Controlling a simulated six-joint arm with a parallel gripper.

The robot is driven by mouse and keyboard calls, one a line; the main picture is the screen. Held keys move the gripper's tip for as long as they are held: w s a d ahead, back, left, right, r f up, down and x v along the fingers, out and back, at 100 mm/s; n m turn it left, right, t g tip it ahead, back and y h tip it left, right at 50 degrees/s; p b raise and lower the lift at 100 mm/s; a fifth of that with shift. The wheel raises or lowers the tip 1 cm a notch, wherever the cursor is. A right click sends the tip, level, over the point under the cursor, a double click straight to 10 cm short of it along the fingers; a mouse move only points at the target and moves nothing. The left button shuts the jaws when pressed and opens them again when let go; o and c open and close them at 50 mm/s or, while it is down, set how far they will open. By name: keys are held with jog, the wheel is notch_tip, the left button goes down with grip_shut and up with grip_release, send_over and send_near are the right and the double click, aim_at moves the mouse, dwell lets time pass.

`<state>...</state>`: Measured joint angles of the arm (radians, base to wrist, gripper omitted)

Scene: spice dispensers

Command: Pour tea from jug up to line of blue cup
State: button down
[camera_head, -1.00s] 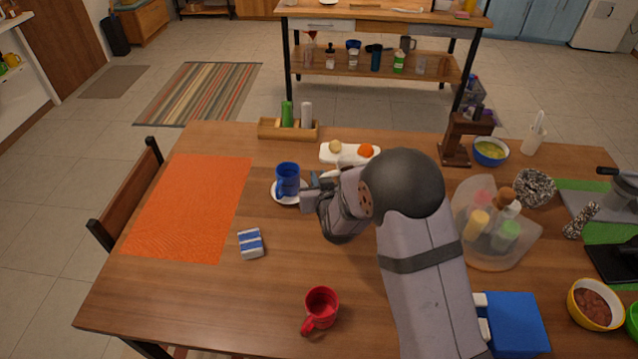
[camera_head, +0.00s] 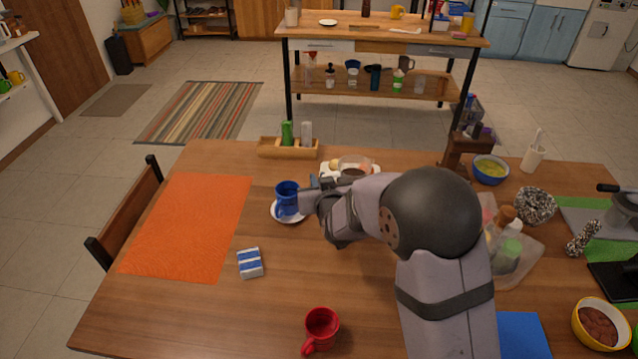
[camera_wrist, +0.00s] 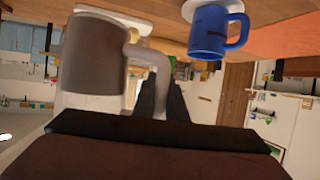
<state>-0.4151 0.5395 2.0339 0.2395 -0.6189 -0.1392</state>
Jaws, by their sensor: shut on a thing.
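The blue cup (camera_head: 287,194) stands upright on a white saucer (camera_head: 277,214) near the back middle of the table. It also shows in the wrist view (camera_wrist: 207,32), with its handle to the side and a dark line mark. A grey jug (camera_wrist: 93,58) fills the left of the wrist view. My gripper (camera_wrist: 163,92) is shut on its handle. In the head view the jug's rim and brown contents (camera_head: 353,170) show behind my arm; my forearm hides the rest. The jug and cup are apart. The level inside the cup cannot be made out.
A wooden holder (camera_head: 270,148) with green and grey dispensers stands behind the cup. A white plate (camera_head: 328,170) is partly hidden near the jug. An orange mat (camera_head: 190,225), a blue-and-white box (camera_head: 250,263) and a red mug (camera_head: 320,328) lie left and in front.

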jog(key=shift+w+r, duration=0.1)
jog(key=shift+r, duration=0.2)
jog(key=w+a+r+m+h+p, duration=0.2)
jog(key=w+a+r+m+h, duration=0.15)
jog(key=a, duration=0.25)
jog(key=w+a+r+m+h+p, duration=0.2)
jog(key=w+a+r+h+p, duration=0.15)
jog(key=a, duration=0.25)
jog(key=s+a+f+n+y+p, duration=0.1)
jog(key=s+a+f+n+y, duration=0.1)
jog(key=s+a+f, duration=0.3)
jog(key=s+a+f+n+y+p, duration=0.1)
jog(key=s+a+f+n+y, duration=0.2)
jog(key=a, duration=1.1)
jog(key=s+f+y, duration=0.2)
jog(key=s+f, duration=0.1)
jog(key=f, duration=0.2)
jog(key=shift+f+n+p, duration=0.35)
jog(key=shift+f+p, duration=0.05)
dwell(0.4)
jog(key=shift+s, duration=0.1)
